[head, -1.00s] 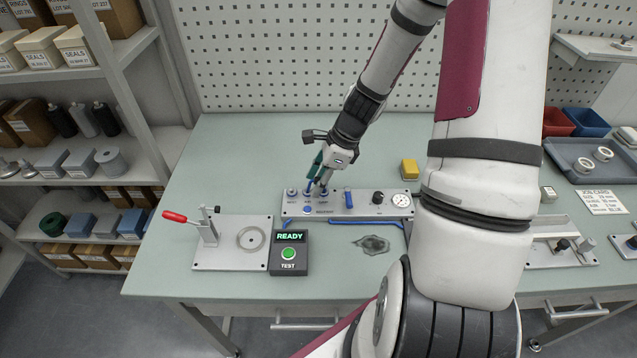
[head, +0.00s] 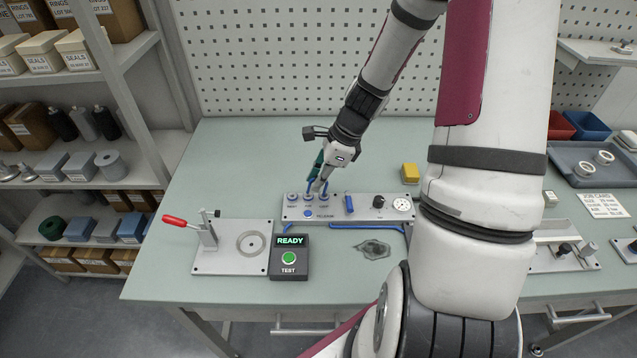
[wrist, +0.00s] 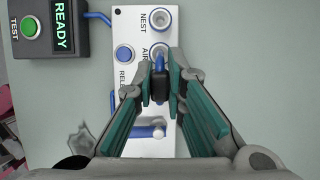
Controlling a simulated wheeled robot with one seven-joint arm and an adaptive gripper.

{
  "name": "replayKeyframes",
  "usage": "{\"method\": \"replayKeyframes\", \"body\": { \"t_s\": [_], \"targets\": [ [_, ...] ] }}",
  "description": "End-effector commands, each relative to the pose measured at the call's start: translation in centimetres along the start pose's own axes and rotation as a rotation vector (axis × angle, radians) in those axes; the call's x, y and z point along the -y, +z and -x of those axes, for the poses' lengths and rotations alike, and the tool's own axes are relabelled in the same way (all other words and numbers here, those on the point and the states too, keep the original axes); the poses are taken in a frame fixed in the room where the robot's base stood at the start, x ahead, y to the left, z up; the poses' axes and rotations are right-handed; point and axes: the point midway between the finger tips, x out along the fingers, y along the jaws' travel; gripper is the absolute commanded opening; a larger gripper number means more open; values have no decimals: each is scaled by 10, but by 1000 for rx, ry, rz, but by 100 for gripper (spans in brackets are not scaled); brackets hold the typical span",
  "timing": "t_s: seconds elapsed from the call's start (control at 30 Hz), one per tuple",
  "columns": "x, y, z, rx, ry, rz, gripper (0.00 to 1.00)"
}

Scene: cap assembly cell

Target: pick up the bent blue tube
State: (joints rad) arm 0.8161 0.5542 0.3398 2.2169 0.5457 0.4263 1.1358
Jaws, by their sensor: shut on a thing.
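The bent blue tube (wrist: 161,62) shows in the wrist view by the AIR port, with a black block (wrist: 159,88) on it between my fingers. In the head view, blue tubing (head: 310,184) shows beside my fingertips, just above the port panel (head: 330,212). My gripper (head: 322,184) points down over the left ports, its teal fingers shut on the tube at the black block (wrist: 160,75). Part of the tube is hidden by the fingers. I cannot tell whether its ends are clear of the ports.
A black READY/TEST box (head: 289,257) stands in front of the panel, beside a clamp plate (head: 232,262) with a red lever. Another blue tube (head: 360,227) lies along the panel's front edge. A yellow block (head: 410,173) sits behind. The table's back left is clear.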

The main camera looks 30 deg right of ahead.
Motion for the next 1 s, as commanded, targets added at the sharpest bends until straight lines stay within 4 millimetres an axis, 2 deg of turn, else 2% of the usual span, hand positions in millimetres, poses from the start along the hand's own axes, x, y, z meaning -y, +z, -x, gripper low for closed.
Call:
{"method": "replayKeyframes", "body": {
  "t_s": [0.13, 0.4, 0.73, 1.0],
  "targets": [
    [1, 8, 18, -2, -4, 3, 0],
    [-59, -19, 33, -2, -2, -5, 0],
    [-124, -44, 53, 0, 1, -4, 0],
    [-137, -49, 56, 3, 0, 1, 0]
  ]
}}
